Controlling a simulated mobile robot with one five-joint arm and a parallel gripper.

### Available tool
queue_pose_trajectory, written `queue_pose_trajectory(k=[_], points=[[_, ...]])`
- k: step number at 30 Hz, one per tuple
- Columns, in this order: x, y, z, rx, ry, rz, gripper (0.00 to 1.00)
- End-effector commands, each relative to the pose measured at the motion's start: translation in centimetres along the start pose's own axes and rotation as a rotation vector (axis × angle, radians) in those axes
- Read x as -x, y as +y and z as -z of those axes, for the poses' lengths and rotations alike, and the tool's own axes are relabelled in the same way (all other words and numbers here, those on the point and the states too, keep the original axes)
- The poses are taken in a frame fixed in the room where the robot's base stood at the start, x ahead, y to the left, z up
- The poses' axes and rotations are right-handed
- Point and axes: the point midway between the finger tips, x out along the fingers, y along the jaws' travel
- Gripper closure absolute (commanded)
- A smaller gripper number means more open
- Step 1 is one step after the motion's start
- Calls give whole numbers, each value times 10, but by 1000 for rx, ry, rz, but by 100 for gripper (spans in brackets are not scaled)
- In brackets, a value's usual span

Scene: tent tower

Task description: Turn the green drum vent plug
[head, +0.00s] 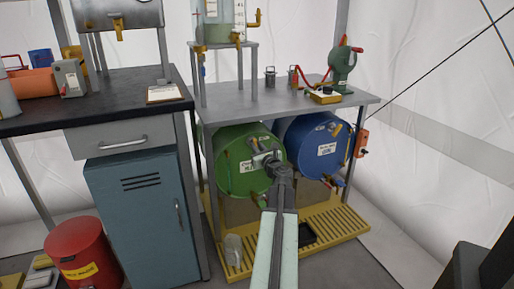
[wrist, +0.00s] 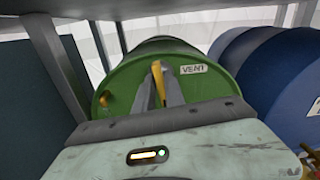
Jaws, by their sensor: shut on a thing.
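The green drum (head: 233,180) lies on its side under the grey bench, its round end facing me. It also fills the middle of the wrist view (wrist: 215,85). A yellow vent plug (wrist: 157,72) stands out from its upper face, beside a white VENT label (wrist: 194,69). My gripper (wrist: 158,88) is shut on the yellow plug, with one dark finger on each side. In the head view my gripper (head: 265,158) reaches the drum's upper right face and hides the plug there.
A blue drum (head: 318,147) lies close on the right. Both rest above a yellow slatted pallet (head: 335,232). The bench top (head: 230,99) is just above my gripper. A blue cabinet (head: 150,220) and a red bin (head: 80,250) stand left.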

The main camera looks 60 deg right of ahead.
Motion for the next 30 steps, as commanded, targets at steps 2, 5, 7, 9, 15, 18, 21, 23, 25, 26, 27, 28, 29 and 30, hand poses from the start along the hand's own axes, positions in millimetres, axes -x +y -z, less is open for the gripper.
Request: queue_pose_trajectory(k=[2, 5, 7, 9, 15, 18, 21, 23, 25, 26, 27, 28, 29, 30], points=[[0, -1, 0, 70, 1, 3, 100], [0, 0, 0, 165, 1, 3, 100], [0, 0, 0, 232, 1, 3, 100], [0, 1, 1, 298, 1, 2, 100], [0, 2, 1, 488, 1, 2, 100], [0, 3, 1, 582, 1, 1, 100], [0, 3, 2, 677, 1, 1, 100], [0, 4, 2, 734, 1, 1, 100], [0, 4, 2, 798, 1, 1, 100], [0, 4, 2, 825, 1, 1, 100], [1, 4, 2, 860, 1, 1, 100], [1, 4, 2, 885, 1, 1, 100], [1, 4, 3, 910, 1, 1, 100], [1, 4, 3, 941, 1, 1, 100]])
